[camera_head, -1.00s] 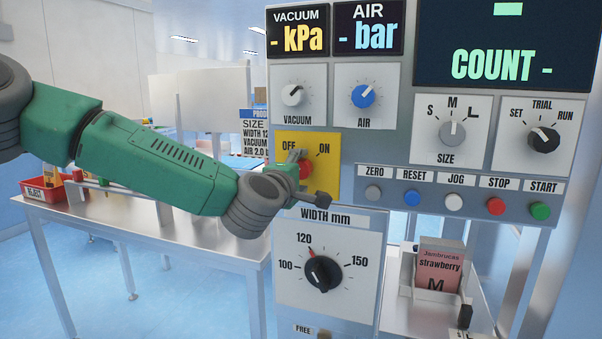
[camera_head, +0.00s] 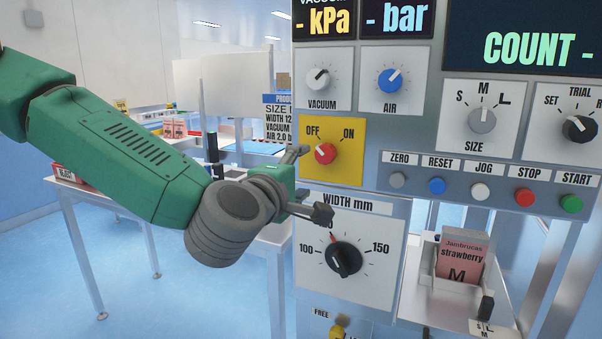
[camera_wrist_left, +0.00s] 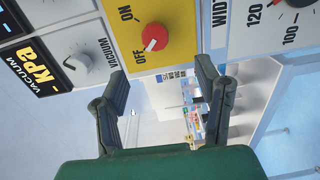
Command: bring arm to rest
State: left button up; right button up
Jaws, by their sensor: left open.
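My green left arm (camera_head: 110,150) comes in from the left in the head view. My left gripper (camera_head: 308,182) is open and empty, in front of the machine panel, just below and left of the red OFF/ON knob (camera_head: 325,153) on its yellow plate. In the left wrist view the open fingers (camera_wrist_left: 163,92) have a gap between them, with the red knob (camera_wrist_left: 155,36) beyond their tips. The fingers look apart from the knob. The right gripper does not show.
The panel also carries the WIDTH dial (camera_head: 344,258), the VACUUM knob (camera_head: 318,79), the AIR knob (camera_head: 389,80) and a row of push buttons. A pink strawberry pouch (camera_head: 463,257) stands in a holder at lower right. A metal table (camera_head: 85,200) stands behind my arm.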

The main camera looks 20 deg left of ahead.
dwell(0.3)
pick_arm(q)
jog(key=s+d+f+m+g+h, duration=0.1)
jog(key=s+f+m+g, duration=0.2)
jog(key=f, duration=0.7)
jog(key=s+d+f+m+g, duration=0.1)
jog(key=s+f+m+g, duration=0.15)
jog(key=f, duration=0.75)
jog(key=s+d+f+m+g+h, duration=0.15)
jog(key=s+f+m, duration=0.25)
jog(key=f, duration=0.5)
jog(key=s+a+f+m+g+y, duration=0.1)
jog(key=s+a+f+m+g, duration=0.3)
jog(key=s+f, duration=0.5)
jog(key=s+a+f+m+g+y, duration=0.2)
jog(key=s+a+f+m+g, duration=0.3)
jog(key=s+f, duration=0.5)
jog(key=s+a+g, duration=0.1)
jog(key=s+a, duration=0.1)
jog(key=s, duration=0.4)
jog(key=shift+s, duration=0.25)
jog(key=shift+w, duration=0.1)
